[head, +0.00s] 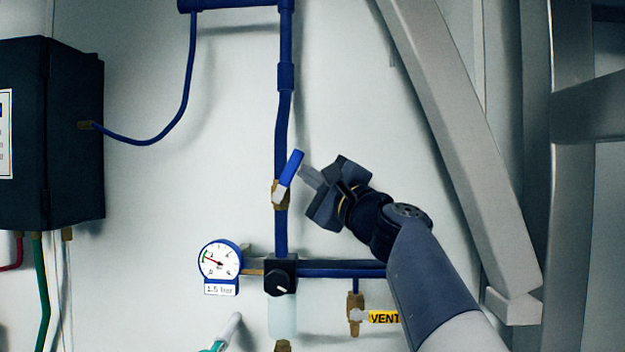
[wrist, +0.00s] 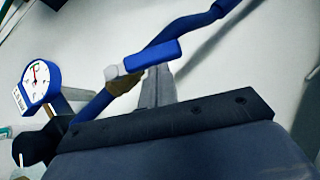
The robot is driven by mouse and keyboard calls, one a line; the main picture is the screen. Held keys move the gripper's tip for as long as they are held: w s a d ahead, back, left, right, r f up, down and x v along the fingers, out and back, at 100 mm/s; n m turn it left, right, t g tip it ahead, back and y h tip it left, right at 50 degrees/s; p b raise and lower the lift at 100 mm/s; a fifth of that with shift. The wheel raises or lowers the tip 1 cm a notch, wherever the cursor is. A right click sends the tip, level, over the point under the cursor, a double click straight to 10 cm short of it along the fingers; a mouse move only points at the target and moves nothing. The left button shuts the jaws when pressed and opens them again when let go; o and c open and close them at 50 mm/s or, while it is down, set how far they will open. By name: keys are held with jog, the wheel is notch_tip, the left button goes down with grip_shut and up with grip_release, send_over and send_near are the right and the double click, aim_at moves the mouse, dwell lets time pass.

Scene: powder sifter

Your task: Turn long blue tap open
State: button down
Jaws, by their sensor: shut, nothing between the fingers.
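The long blue tap handle (head: 292,167) sits on a brass valve (head: 280,193) in the vertical blue pipe. It leans up and to the right, at a slant to the pipe. My gripper (head: 305,172) is shut and empty, with its fingertips at the right side of the handle. In the wrist view the handle (wrist: 152,56) lies just beyond the fingertips (wrist: 157,72). I cannot tell whether they touch it. The brass valve body (wrist: 112,74) is partly hidden behind the white base of the handle.
A pressure gauge (head: 219,260) and a black regulator (head: 281,275) are below the tap. A yellow VENT label (head: 384,317) marks a small brass valve (head: 355,312). A slanted grey beam (head: 455,140) stands to the right. A dark box (head: 50,130) hangs at the left.

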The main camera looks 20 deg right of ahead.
aim_at(292, 158)
jog(key=shift+a+r, duration=0.1)
jog(key=shift+w+a+r, duration=0.15)
jog(key=shift+a+r, duration=0.35)
jog(key=shift+r, duration=0.05)
jog(key=shift+w+a+r, duration=0.15)
jog(key=shift+a+r, duration=0.35)
jog(key=shift+r, duration=0.05)
dwell(0.4)
